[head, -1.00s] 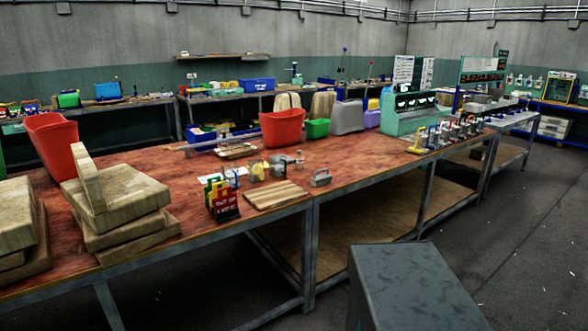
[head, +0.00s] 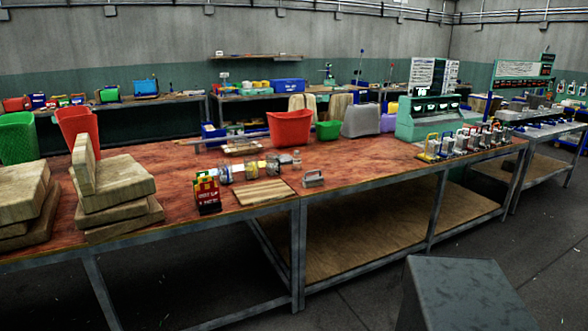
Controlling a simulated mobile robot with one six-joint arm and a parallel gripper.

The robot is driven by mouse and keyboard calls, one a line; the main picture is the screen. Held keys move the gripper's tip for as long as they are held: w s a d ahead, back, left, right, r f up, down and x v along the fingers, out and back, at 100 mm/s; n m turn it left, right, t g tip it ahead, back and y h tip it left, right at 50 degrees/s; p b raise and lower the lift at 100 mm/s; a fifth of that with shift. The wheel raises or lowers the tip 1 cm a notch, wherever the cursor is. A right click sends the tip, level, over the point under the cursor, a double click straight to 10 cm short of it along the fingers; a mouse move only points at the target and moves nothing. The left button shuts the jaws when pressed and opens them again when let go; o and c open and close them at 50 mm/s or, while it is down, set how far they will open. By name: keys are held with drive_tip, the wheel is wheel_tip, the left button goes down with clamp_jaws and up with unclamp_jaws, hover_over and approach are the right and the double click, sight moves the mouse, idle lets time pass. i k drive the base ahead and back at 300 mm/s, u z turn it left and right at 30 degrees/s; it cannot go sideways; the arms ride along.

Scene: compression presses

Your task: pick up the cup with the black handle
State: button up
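Several small cups or jars stand close together on the red-brown workbench (head: 370,160), behind a striped wooden board (head: 263,192). They include a clear one with a yellowish band (head: 225,173), a yellowish one (head: 252,170), a dark one with yellow (head: 272,165) and a clear one (head: 297,159) at the right. They are too small and blurred to tell which has a black handle. My gripper is not in view.
A red-and-yellow sign rack (head: 207,193) stands left of the board, and a small metal block with a handle (head: 313,179) right of it. Stacked wooden slabs (head: 118,188) fill the left. Behind are a red bin (head: 289,127) and a green press (head: 425,120). Bench between is clear.

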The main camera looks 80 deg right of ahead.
sight(273, 160)
drive_tip(key=u, duration=0.2)
drive_tip(key=k, duration=0.7)
drive_tip(key=z, duration=1.75)
drive_tip(key=i, duration=1.1)
drive_tip(key=z, duration=0.05)
